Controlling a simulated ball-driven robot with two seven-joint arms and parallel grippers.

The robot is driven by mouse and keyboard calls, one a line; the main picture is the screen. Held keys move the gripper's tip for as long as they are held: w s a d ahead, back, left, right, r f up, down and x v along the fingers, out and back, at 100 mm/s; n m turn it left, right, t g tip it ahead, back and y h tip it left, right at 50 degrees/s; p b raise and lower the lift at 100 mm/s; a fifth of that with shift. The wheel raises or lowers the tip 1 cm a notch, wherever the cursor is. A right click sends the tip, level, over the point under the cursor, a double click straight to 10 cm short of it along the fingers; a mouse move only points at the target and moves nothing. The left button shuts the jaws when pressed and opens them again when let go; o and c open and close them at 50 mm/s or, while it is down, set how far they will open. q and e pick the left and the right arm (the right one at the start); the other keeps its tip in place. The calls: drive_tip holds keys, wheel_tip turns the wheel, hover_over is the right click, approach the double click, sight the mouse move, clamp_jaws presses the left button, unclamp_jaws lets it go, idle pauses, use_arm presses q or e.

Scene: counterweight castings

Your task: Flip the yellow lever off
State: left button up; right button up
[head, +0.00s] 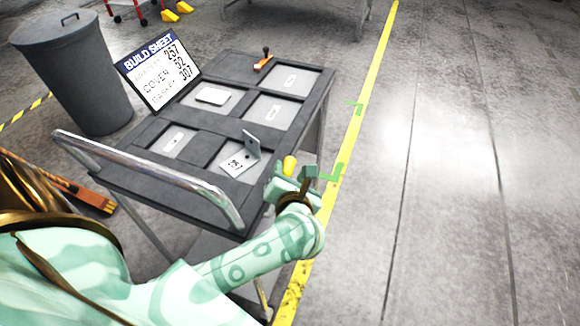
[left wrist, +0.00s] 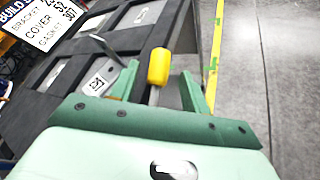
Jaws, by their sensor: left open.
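The yellow lever (head: 290,165) has a rounded yellow knob and stands at the right side of the dark cart. In the left wrist view the knob (left wrist: 159,66) sits on a thin metal stem that points up and slightly right. My left gripper (head: 291,174) is open, with one pale green finger on each side of the lever. In the left wrist view the fingers (left wrist: 158,78) show gaps to the stem, so I see no grip on it. The lever's base is hidden by my gripper. My right gripper is in neither view.
The dark cart (head: 190,188) has recessed compartments, one holding a bent metal bracket (head: 250,143) and another a light plate (head: 213,96). A chrome handle (head: 150,165) runs along its near side. A build sheet (head: 158,70) and a grey bin (head: 75,70) stand behind. The floor right of the yellow line is clear.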

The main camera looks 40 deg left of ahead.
sight(289, 169)
use_arm(q)
drive_tip(key=x, duration=0.4)
drive_tip(key=shift+w+a+f+b, duration=0.1)
drive_tip(key=shift+w+b, duration=0.1)
drive_tip(key=shift+b, duration=0.2)
clamp_jaws()
